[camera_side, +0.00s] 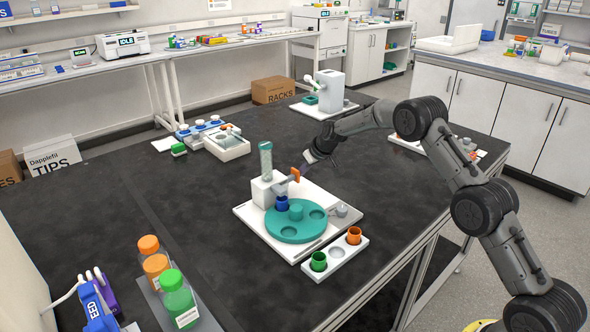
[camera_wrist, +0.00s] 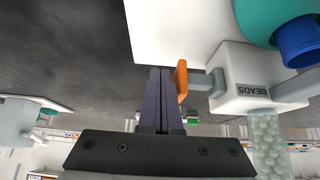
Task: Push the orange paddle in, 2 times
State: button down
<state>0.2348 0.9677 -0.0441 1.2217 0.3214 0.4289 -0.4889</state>
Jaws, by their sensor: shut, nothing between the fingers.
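The orange paddle (camera_side: 294,174) stands on the side of a white bead dispenser (camera_side: 263,190) on a white board. In the wrist view the orange paddle (camera_wrist: 181,80) sits at the end of a grey stem from the box marked BEADS (camera_wrist: 250,85). My gripper (camera_side: 283,183) is shut and empty, close to the paddle. In the wrist view my gripper's dark fingers (camera_wrist: 160,72) lie together just left of the paddle, very near its outer face. I cannot tell whether they touch it.
A blue cup (camera_side: 282,203) stands on the teal turntable (camera_side: 290,232) beside the dispenser. A clear tube of beads (camera_side: 265,158) rises from the dispenser. A white rack (camera_side: 336,258) holds green and orange cups. Bottles stand at the front left.

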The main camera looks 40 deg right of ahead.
jog(key=shift+f, duration=0.2)
dwell(0.4)
jog(key=shift+w+a, duration=0.15)
jog(key=shift+a, duration=0.55)
jog(key=shift+w+a, duration=0.15)
jog(key=shift+a, duration=0.55)
jog(key=shift+d, duration=0.1)
jog(key=shift+d+r, duration=0.1)
jog(key=shift+d, duration=0.4)
notch_tip(320, 180, up, 7)
dwell(0.7)
